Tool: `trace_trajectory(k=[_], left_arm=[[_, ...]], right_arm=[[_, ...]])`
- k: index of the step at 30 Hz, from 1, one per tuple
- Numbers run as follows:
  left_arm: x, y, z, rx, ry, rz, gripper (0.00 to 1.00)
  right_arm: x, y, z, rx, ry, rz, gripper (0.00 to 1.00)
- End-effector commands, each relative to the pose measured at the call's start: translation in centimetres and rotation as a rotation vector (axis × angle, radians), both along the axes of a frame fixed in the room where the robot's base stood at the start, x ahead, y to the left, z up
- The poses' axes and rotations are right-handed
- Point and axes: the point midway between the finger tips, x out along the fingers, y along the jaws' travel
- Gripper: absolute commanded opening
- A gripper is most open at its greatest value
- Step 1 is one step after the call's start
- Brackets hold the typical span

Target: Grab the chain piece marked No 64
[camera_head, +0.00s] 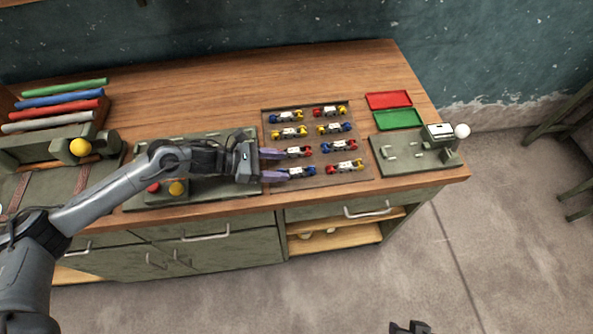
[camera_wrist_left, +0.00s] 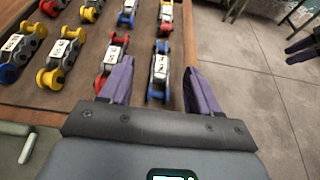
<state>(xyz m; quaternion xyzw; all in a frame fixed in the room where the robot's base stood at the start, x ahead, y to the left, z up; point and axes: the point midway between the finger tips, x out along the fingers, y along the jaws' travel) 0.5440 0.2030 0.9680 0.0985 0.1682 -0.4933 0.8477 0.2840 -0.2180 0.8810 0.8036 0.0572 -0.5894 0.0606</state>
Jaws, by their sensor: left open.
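Several small chain pieces with coloured ends and white labels lie in two columns on a brown tray (camera_head: 319,183). My left gripper (camera_head: 276,164) is open at the tray's left edge, at the front of the left column. In the left wrist view its purple fingers (camera_wrist_left: 158,67) stand on either side of a blue-ended chain piece (camera_wrist_left: 160,83), with nothing gripped. A red-ended chain piece (camera_wrist_left: 107,70) lies just left of the left finger. The label numbers are too small to read, so I cannot tell which is No 64. My right gripper (camera_head: 410,328) shows only partly at the bottom edge.
A red tray (camera_head: 388,100) and a green tray (camera_head: 397,119) lie right of the pieces. A grey-green fixture with a white knob (camera_head: 462,131) stands at the table's right end. A green-grey panel (camera_head: 215,191) lies under my left arm. Coloured rolls (camera_head: 62,100) are at the left.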

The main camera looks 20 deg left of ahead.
Motion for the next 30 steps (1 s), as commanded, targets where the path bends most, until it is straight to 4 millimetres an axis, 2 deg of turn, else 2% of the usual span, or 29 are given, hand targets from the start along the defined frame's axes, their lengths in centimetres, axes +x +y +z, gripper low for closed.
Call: trace_trajectory(k=[13,23,24,26,30], left_arm=[[1.6,-3.7,-2.3,-0.002,-0.001,0.001,0.62],[1.9,-4.2,-2.7,0.0,0.0,0.001,0.62],[1.9,-4.2,-2.7,0.0,0.0,0.001,0.6],[1.9,-4.2,-2.7,0.0,0.0,0.001,0.51],[1.9,-4.2,-2.7,0.0,0.0,0.001,0.3]], right_arm=[[0.2,-0.1,0.5,-0.006,-0.006,0.004,0.43],[0.3,-0.2,0.6,-0.007,-0.008,0.005,0.43],[0.3,-0.1,0.6,-0.007,-0.008,0.005,0.43],[0.3,-0.1,0.6,-0.007,-0.008,0.005,0.43],[0.3,-0.1,0.6,-0.005,-0.008,0.003,0.43]])
